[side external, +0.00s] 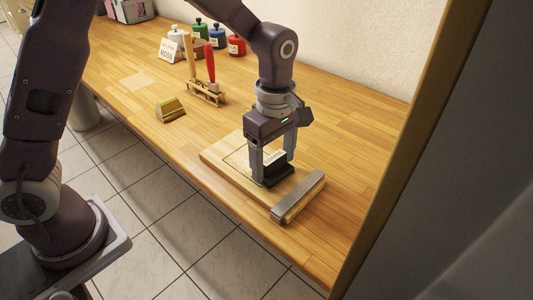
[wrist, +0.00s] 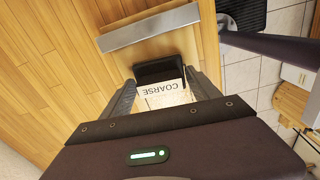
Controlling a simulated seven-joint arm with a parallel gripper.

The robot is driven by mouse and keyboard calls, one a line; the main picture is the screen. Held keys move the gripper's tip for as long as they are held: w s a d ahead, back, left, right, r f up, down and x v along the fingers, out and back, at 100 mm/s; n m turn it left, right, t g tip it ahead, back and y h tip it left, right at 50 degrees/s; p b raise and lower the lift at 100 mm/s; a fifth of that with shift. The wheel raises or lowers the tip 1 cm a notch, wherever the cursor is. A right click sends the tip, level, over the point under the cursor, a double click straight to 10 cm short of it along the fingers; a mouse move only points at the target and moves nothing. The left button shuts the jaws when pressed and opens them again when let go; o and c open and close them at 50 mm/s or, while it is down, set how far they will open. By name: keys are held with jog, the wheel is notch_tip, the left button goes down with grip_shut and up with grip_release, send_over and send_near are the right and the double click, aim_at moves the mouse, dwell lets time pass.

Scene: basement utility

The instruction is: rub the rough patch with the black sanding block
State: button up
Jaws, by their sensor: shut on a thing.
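The black sanding block (side external: 277,175) sits at the top face of a pale wooden board (side external: 216,157) on the bench. My gripper (side external: 272,166) points down and is shut on the block, with a finger on either side. In the wrist view the block (wrist: 160,69) carries a white label reading COARSE, between the fingertips (wrist: 163,87). Part of a thin dark outline shows on the board left of the gripper; the gripper and block hide the rest. I cannot make out the rough patch's texture. Whether the block touches the board is hard to tell.
A grey metal bar (side external: 298,196) runs along the board's right end, close to the block. A yellow-olive block (side external: 171,109) lies near the bench's front edge. A wooden rack (side external: 206,95) with upright tools, a small sign (side external: 169,50) and colored jars (side external: 236,45) stand farther back.

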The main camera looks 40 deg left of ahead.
jog(key=shift+a, duration=5.5)
jog(key=shift+a+r, duration=0.15)
notch_tip(320, 180, up, 8)
